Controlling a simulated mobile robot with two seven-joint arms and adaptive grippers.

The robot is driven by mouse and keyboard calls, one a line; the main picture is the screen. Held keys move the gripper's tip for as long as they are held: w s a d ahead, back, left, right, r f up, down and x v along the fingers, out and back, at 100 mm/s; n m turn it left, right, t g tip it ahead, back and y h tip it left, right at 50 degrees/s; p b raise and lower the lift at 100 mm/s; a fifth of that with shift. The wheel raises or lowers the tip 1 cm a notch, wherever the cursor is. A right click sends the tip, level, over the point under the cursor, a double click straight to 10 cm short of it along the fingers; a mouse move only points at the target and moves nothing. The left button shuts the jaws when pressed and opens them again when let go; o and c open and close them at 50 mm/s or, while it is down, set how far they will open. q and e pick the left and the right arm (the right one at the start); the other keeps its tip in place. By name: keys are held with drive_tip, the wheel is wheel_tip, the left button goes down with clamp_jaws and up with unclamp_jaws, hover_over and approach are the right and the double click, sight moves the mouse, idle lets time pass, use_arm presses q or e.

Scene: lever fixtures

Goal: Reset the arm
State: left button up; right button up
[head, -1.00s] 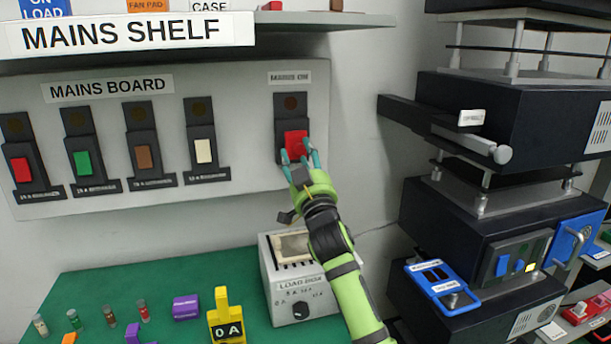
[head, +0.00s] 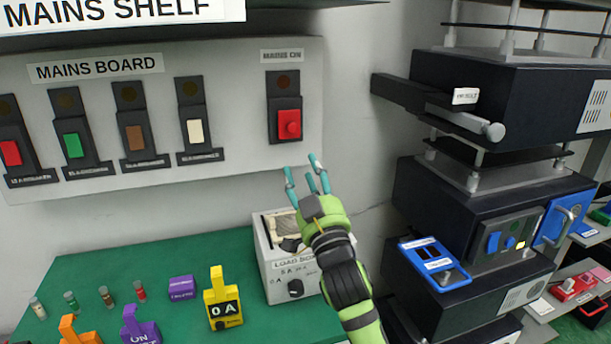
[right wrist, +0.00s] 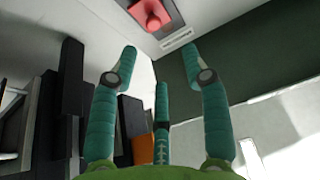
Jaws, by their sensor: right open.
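The red MAINS ON switch (head: 289,124) sits on its dark plate at the right end of the mains board (head: 225,100). It also shows at the top of the right wrist view (right wrist: 152,14). My right gripper (head: 306,172) is open and empty, with its teal fingers spread. It is below the red switch and apart from it. In the right wrist view the open fingers (right wrist: 160,65) reach towards the board with nothing between them. No part is plainly labelled "arm"; a dark bar with a grey rounded end (head: 480,125) sticks out from the equipment rack. My left gripper is not in view.
A load box (head: 285,288) stands behind my right arm on the green bench (head: 110,270). A yellow 0 A tag (head: 224,305), a purple block (head: 181,288) and several small fuses stand left of it. A dark equipment rack (head: 440,205) with a blue-framed panel is at right.

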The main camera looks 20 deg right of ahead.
drive_tip(key=s+d+f+g+h, duration=0.15)
drive_tip(key=s+f+g, duration=0.25)
drive_tip(key=f, duration=0.7)
drive_tip(key=s+d+f+g, duration=0.2)
drive_tip(key=s+f+g, duration=0.25)
drive_tip(key=f, duration=0.75)
drive_tip(key=s+f+n+g, duration=0.1)
drive_tip(key=s+f+g, duration=0.55)
drive_tip(key=s, duration=0.75)
drive_tip(key=s+f+n+g, duration=0.1)
drive_tip(key=s+f+g, duration=0.3)
drive_tip(key=s+f, duration=0.8)
drive_tip(key=s+f+g, duration=0.1)
drive_tip(key=s+f, duration=0.2)
drive_tip(key=f, duration=1.7)
drive_tip(key=s+d+f+g, duration=0.1)
drive_tip(key=s+d+f, duration=0.2)
drive_tip(key=s+f, duration=1.1)
drive_tip(key=shift+s+f+g+y, duration=0.25)
drive_tip(key=shift+s+g+y, duration=0.1)
drive_tip(key=shift+s, duration=0.8)
